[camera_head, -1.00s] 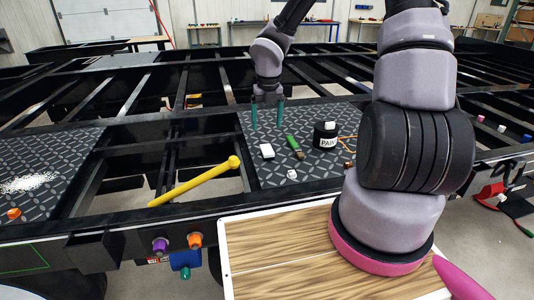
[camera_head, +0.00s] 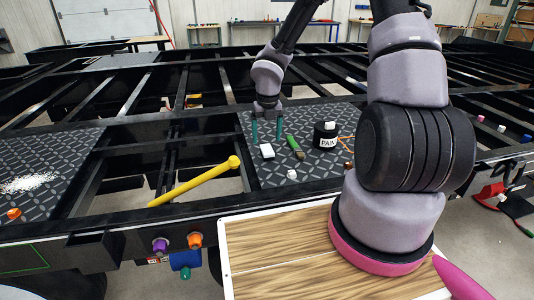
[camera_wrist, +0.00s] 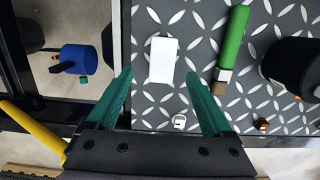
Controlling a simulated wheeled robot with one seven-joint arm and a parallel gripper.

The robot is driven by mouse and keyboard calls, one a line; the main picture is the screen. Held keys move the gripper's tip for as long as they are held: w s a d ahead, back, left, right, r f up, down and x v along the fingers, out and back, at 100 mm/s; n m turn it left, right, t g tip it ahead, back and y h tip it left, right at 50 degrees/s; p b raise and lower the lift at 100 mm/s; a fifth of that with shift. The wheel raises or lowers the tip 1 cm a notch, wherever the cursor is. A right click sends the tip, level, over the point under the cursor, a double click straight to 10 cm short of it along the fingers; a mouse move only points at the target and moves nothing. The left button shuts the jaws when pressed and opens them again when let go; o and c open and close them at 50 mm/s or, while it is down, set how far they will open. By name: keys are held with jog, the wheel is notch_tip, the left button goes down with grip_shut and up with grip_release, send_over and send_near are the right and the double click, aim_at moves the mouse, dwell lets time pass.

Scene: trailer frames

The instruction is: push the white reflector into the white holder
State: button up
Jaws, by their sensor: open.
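My gripper (camera_head: 267,132) is open and empty, pointing down over the patterned plate (camera_head: 315,112). A white block (camera_head: 267,151) lies on the plate just below the fingertips in the head view. In the wrist view, the white block (camera_wrist: 163,60) shows between the two green fingers (camera_wrist: 159,76), with space on both sides. A small white round piece (camera_head: 291,174) sits near the plate's front edge; it also shows in the wrist view (camera_wrist: 179,121). I cannot tell for sure which white piece is the reflector and which is the holder.
A yellow bar (camera_head: 195,182) crosses the open frame at left. Purple (camera_head: 160,245), orange (camera_head: 195,240) and blue (camera_head: 185,260) pieces are on the front side. A wooden board (camera_head: 280,250) is in front.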

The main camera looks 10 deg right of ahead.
aim_at(267, 149)
jog(key=shift+w+d+f, duration=0.1)
jog(key=shift+w+f, duration=0.15)
jog(key=shift+f, duration=1.05)
jog(key=shift+w+d+f, duration=0.1)
jog(key=shift+w+f, duration=0.1)
jog(key=shift+f, duration=1.05)
jog(key=shift+c, duration=0.3)
grip_shut()
notch_tip(267, 149, up, 10)
